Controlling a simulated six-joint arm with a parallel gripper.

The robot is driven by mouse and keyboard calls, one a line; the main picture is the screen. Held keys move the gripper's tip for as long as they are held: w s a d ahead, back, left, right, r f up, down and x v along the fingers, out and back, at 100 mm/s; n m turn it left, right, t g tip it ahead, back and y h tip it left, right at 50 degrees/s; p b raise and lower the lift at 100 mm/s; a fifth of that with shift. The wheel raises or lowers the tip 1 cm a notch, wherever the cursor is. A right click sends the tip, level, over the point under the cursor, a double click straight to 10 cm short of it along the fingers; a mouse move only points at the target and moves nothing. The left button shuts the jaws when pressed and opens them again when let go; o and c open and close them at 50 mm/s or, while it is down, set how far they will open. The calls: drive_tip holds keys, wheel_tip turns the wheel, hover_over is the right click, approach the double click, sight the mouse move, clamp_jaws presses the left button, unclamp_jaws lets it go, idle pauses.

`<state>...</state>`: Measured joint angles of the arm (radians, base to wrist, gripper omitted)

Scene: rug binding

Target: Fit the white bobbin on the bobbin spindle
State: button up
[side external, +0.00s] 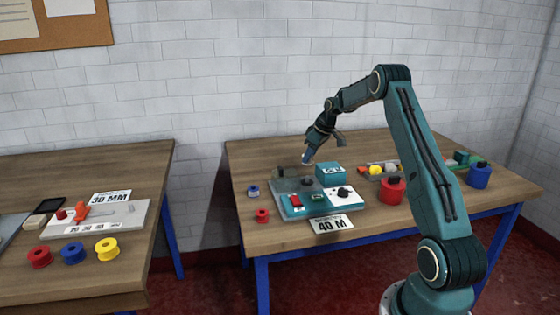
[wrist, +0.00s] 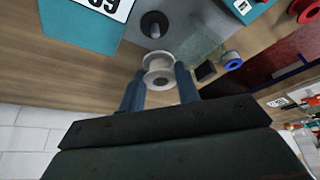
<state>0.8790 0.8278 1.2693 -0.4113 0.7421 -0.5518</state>
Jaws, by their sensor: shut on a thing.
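The white bobbin (wrist: 158,64) is held between the blue-grey fingertips of my gripper (wrist: 160,85) in the wrist view. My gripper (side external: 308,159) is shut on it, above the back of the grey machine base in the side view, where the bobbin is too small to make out. A dark round spindle (wrist: 154,24), which looks like the bobbin spindle, stands on the grey plate in the wrist view. The bobbin is apart from it, just below it in the picture. The spindle's foot and the bobbin's far side are partly hidden.
A teal housing (side external: 330,174) stands close beside the spindle area. A blue bobbin (side external: 253,191) and a red bobbin (side external: 262,215) lie left of the machine. A red pot (side external: 391,191) and a blue pot (side external: 479,176) stand to the right.

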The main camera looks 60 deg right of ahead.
sight(310, 162)
drive_tip(key=shift+f, duration=2.05)
drive_tip(key=shift+f, duration=1.85)
idle(0.6)
drive_tip(key=o, duration=1)
drive_tip(key=shift+o, duration=0.2)
drive_tip(key=shift+s+d+r, duration=0.1)
drive_tip(key=shift+r, duration=0.05)
drive_tip(key=v, duration=1.3)
drive_tip(key=shift+r, duration=0.25)
drive_tip(key=shift+a, duration=0.2)
